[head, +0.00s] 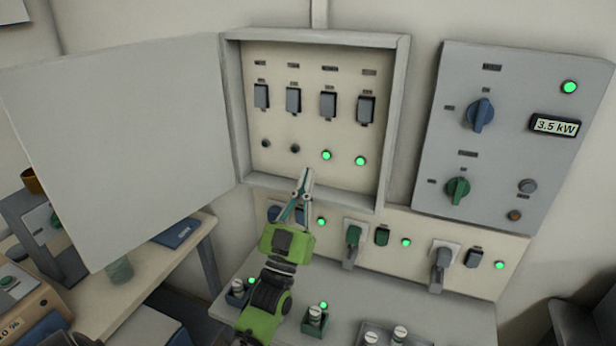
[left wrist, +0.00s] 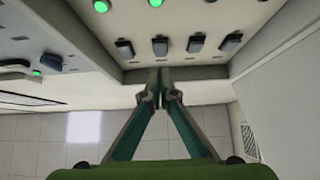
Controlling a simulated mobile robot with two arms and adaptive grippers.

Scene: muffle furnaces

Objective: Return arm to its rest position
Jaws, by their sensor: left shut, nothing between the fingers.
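My left gripper (head: 305,178) is green with teal fingers and points up in front of the lower edge of an open wall cabinet (head: 325,115). Its fingertips are together with nothing between them. The fingers also meet in the left wrist view (left wrist: 160,82), where the cabinet's switches (left wrist: 160,45) show beyond them. Whether the fingertips touch the cabinet is not clear. My right gripper is not in view.
The cabinet door (head: 125,130) stands wide open to the left. A grey panel (head: 505,135) with two knobs and a 3.5 kW display (head: 555,126) hangs at the right. Plugs and sockets (head: 353,236) line the wall below.

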